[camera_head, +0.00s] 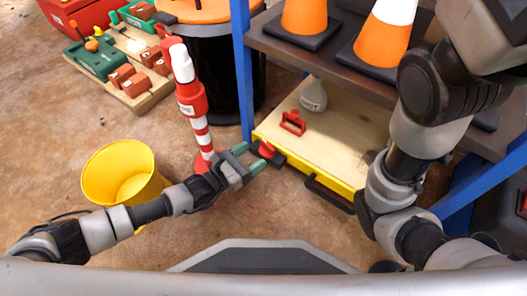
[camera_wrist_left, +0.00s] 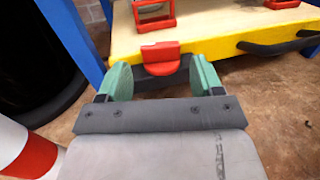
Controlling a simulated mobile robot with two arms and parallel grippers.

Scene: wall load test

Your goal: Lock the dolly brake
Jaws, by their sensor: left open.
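The dolly (camera_head: 325,140) is a low wooden platform with a yellow front edge, under the shelf. Its red brake pedal (camera_head: 267,149) sits at the left front corner on a dark mount. In the left wrist view the red pedal (camera_wrist_left: 160,57) stands between and just beyond my fingertips. My left gripper (camera_head: 248,157) is open, its green fingers at the pedal; I cannot tell whether they touch it. The left gripper also shows in the left wrist view (camera_wrist_left: 160,80). My right arm is at the right; its gripper is not visible.
A grey sack (camera_head: 313,96) and a red-handled item (camera_head: 293,123) are on the dolly. A black handle (camera_head: 329,195) is on its front. A blue shelf post (camera_head: 242,70), a red-and-white striped post (camera_head: 197,110) and a yellow bucket (camera_head: 122,172) stand nearby. Cones (camera_head: 384,42) fill the shelf.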

